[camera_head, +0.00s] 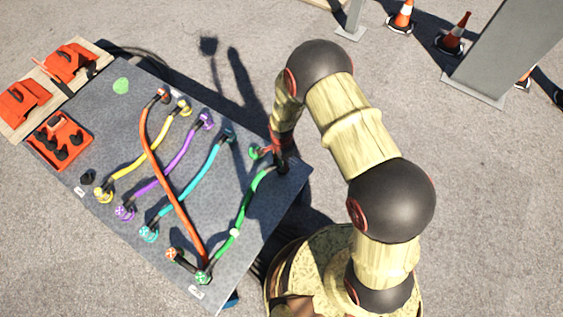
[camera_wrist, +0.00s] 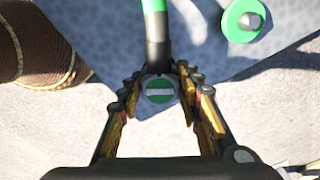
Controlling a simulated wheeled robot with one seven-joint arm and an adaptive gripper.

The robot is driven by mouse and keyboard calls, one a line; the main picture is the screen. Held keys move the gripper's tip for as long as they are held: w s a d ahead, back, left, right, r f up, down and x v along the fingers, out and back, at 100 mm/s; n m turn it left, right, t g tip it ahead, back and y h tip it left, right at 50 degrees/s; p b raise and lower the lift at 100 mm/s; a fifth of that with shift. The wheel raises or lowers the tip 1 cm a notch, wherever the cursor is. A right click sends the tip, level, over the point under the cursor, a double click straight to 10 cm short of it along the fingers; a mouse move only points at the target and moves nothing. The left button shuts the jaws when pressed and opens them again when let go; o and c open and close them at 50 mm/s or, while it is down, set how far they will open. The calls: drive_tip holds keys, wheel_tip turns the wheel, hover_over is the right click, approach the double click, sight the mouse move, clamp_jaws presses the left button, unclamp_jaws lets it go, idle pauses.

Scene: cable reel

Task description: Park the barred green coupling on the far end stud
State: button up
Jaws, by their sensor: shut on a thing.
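My gripper (camera_head: 281,163) is over the board's right corner in the head view. In the wrist view my gripper (camera_wrist: 160,95) is shut on the green coupling (camera_wrist: 160,91), whose round green face carries a white bar. The black sleeve of the coupling leads to the green cable (camera_wrist: 154,18). In the head view the green cable (camera_head: 246,206) runs down to a green-and-white patterned end (camera_head: 203,277) near the lower edge. A green ring (camera_wrist: 243,20) with a pale stud in its middle stands apart from the coupling. It also shows left of my gripper in the head view (camera_head: 254,152).
Yellow (camera_head: 148,160), purple (camera_head: 170,165) and cyan (camera_head: 195,175) cables lie across the grey board (camera_head: 110,130). An orange cable (camera_head: 163,172) crosses over them, ending near the green cable's lower end. A red tray (camera_head: 60,140) sits at the board's left. Traffic cones (camera_head: 402,16) stand far off.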

drive_tip(key=shift+f, duration=0.45)
drive_tip(key=o, duration=1.4)
drive_tip(key=shift+c, duration=0.2)
wheel_tip(320, 180, up, 12)
